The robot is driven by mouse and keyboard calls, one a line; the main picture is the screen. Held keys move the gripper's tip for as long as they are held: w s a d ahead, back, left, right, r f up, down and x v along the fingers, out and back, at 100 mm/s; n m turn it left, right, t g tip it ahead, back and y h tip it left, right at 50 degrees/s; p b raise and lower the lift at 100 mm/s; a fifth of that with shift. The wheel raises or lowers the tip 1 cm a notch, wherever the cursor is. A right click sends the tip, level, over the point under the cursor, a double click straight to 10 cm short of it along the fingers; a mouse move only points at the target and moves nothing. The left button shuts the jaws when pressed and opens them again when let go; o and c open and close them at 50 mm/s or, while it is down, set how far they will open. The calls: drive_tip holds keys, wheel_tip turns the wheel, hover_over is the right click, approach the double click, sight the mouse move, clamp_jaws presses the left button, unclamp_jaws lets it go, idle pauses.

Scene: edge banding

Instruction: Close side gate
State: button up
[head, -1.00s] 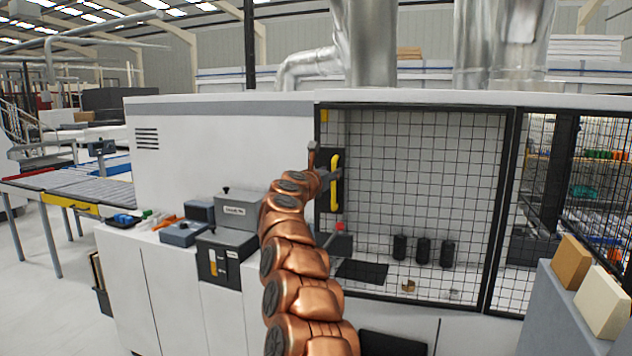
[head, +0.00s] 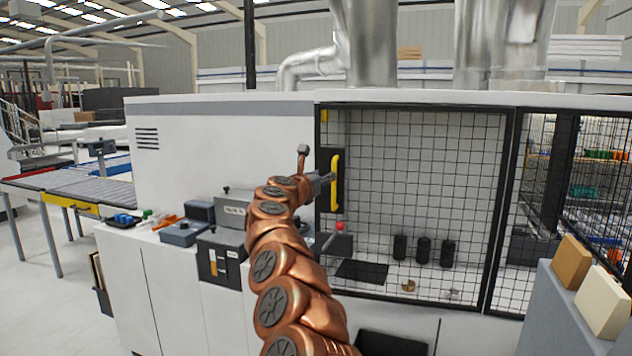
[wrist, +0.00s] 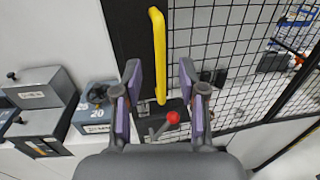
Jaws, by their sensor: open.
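The side gate is a black-framed wire mesh panel (head: 430,180) on the white machine; in the head view its left edge lies along the machine front, with no clear gap that I can see. Its upright yellow handle (head: 335,183) sits on a black plate at the gate's left side. My gripper (head: 320,182) is just left of the handle in the head view. In the wrist view my gripper (wrist: 160,82) is open and empty, with the yellow handle (wrist: 158,55) ahead between the finger lines. Whether the fingertips touch it I cannot tell.
A lever with a red knob (wrist: 173,117) stands just below the handle. Grey boxes (head: 221,257) sit on the machine ledge to the left. Behind the mesh are several black cylinders (head: 423,250). A grey stand with boards (head: 573,310) is at the right.

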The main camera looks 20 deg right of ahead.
drive_tip(key=shift+v, duration=1.55)
drive_tip(key=shift+a+f, duration=0.1)
drive_tip(key=shift+c, duration=0.2)
